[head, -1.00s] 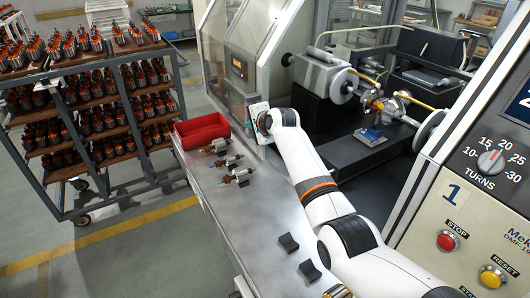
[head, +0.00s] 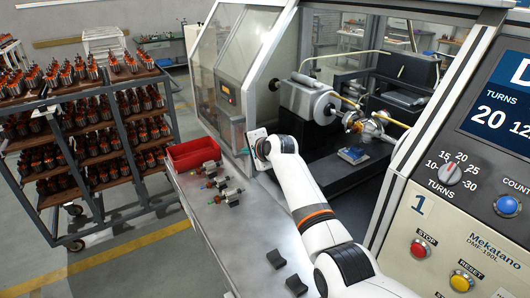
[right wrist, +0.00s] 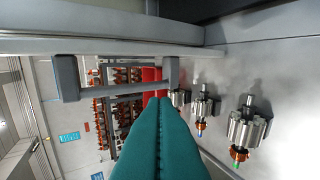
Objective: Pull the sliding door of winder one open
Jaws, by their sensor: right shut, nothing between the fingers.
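Winder one (head: 418,205) carries a "1" on its beige front panel. Its sliding door (head: 243,48), a clear panel in a pale frame, stands at the left side, and the front to its right is open onto the winding spindle. My right gripper (head: 248,147) is at the door's lower part; the hand hides the contact in the head view. In the right wrist view its teal fingers (right wrist: 158,100) are shut together with nothing between them. A grey bar handle (right wrist: 118,88) is close beside the fingertips; I cannot tell whether they touch. My left gripper is out of view.
A red bin (head: 193,152) and several armatures (head: 228,191) lie on the metal bench (head: 215,240) left of my right arm. Dark blocks (head: 296,285) sit nearer. A loaded rack trolley (head: 100,190) stands at the left. Clear floor lies between trolley and bench.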

